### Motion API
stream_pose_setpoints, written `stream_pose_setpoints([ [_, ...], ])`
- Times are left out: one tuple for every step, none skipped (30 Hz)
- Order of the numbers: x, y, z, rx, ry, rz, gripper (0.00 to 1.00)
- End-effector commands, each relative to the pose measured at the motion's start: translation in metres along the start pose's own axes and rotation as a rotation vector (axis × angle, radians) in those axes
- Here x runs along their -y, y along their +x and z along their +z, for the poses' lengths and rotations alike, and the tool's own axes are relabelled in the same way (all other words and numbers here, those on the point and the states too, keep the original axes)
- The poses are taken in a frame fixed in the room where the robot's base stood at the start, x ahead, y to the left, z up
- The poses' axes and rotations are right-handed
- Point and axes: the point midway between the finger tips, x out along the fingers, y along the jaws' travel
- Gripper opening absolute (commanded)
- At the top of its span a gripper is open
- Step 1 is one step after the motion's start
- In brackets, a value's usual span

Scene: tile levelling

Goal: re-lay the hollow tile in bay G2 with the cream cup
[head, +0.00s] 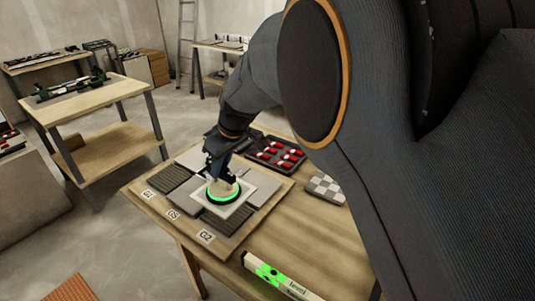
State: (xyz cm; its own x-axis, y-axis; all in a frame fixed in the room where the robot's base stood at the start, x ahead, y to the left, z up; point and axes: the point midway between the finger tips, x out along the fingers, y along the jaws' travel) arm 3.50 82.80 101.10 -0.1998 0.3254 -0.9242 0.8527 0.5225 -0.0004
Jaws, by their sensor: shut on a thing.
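My gripper (219,165) is shut on the cream cup (222,187), which shows a bright green ring around its base. The cup stands upright on a pale tile (247,189) with a white edge. The tile sits over the middle of the board (140,195), and I cannot tell whether it rests on the bed or hangs just above it. The G2 label (206,236) is on the board's front edge. Behind it, a dark ribbed bed (226,222) shows, partly covered by the tile. My gripper and the cup hide part of the tile.
Grey tiles (264,190) and other dark ribbed patches (175,178) surround the pale tile. A black tray (262,157) of red and white pieces stands behind right. A level (278,278) lies at the front edge. My arm fills the right side.

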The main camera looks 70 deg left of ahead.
Motion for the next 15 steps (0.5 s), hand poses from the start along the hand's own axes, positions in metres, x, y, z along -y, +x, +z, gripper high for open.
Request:
stream_pose_setpoints([
  [-0.001, 0.001, -0.001, -0.003, 0.000, 0.002, 0.00],
  [-0.001, 0.001, 0.000, -0.003, 0.000, 0.002, 0.00],
  [-0.001, 0.002, 0.000, -0.003, 0.000, 0.002, 0.00],
  [-0.001, 0.003, 0.001, -0.003, 0.000, 0.002, 0.00],
  [-0.001, 0.004, 0.001, -0.003, 0.000, 0.002, 0.00],
  [-0.001, 0.005, 0.001, -0.003, -0.001, 0.002, 0.00],
  [-0.001, 0.005, 0.002, -0.003, -0.001, 0.002, 0.00],
  [-0.001, 0.006, 0.002, -0.003, -0.001, 0.002, 0.00],
  [-0.001, 0.007, 0.002, -0.003, 0.000, 0.002, 0.00],
  [-0.001, 0.008, 0.003, -0.003, -0.001, 0.002, 0.00],
  [-0.001, 0.009, 0.003, -0.003, -0.001, 0.002, 0.00],
  [-0.001, 0.010, 0.003, -0.003, -0.001, 0.002, 0.00],
  [-0.001, 0.010, 0.004, -0.003, -0.001, 0.002, 0.00],
  [-0.001, 0.011, 0.004, -0.003, -0.001, 0.002, 0.00],
  [-0.001, 0.012, 0.004, -0.003, -0.001, 0.002, 0.00],
])
